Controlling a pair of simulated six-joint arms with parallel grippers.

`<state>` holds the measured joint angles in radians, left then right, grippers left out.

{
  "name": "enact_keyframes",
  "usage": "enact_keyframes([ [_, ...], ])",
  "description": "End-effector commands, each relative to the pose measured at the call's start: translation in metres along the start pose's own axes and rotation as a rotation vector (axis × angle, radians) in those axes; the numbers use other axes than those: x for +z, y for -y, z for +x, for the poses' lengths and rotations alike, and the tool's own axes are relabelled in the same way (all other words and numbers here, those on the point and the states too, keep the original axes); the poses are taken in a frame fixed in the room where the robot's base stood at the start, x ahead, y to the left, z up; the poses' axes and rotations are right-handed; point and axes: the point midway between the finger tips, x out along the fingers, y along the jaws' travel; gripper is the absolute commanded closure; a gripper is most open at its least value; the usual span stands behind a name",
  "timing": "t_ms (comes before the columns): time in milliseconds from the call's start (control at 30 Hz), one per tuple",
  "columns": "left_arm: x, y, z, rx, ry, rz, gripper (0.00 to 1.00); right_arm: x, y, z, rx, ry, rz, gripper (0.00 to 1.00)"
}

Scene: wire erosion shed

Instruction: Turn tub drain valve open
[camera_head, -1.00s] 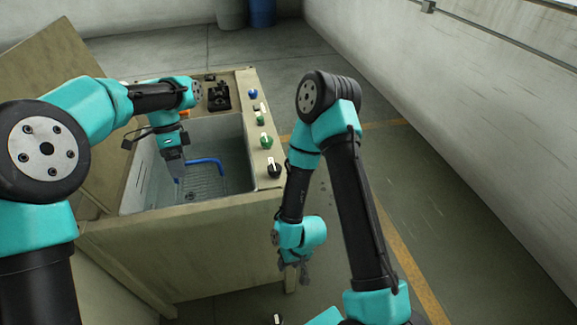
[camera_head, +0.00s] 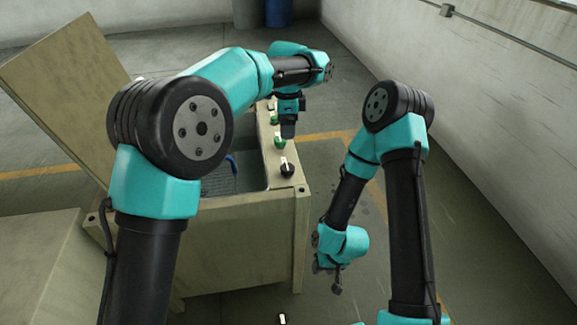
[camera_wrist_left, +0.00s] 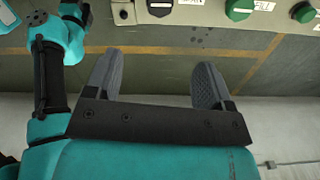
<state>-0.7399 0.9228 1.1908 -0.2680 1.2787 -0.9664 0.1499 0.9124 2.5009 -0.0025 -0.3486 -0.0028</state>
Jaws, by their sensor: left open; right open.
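The tub (camera_head: 245,205) stands in the middle of the head view, its right-hand panel carrying a row of knobs. A black knob with a white pointer (camera_head: 287,171) sits at the near end. A green knob (camera_head: 279,142) is just beyond it. In the left wrist view the black knob (camera_wrist_left: 160,6), a green knob (camera_wrist_left: 239,9) and another green knob (camera_wrist_left: 302,12) line the top edge, labels partly cut off. My left gripper (camera_head: 288,130) is above the panel, jaws down; its fingers (camera_wrist_left: 156,80) are apart and empty. My right gripper (camera_head: 332,282) hangs empty, right of the tub.
A raised lid (camera_head: 65,80) leans up at the tub's left. A blue pipe (camera_head: 233,170) shows inside the tub, mostly hidden by my left arm. A concrete wall (camera_head: 480,90) runs along the right. The floor between tub and wall is clear.

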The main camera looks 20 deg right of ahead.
Motion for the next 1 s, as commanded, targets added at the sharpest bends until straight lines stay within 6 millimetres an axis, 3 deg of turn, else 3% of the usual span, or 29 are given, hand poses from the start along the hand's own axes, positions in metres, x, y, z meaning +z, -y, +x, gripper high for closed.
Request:
enact_keyframes([
  [1000,0.001,0.0,0.157,0.003,0.001,0.0,0.24,0.0,0.0,0.0,0.0,0.0,0.0,0.57],
])
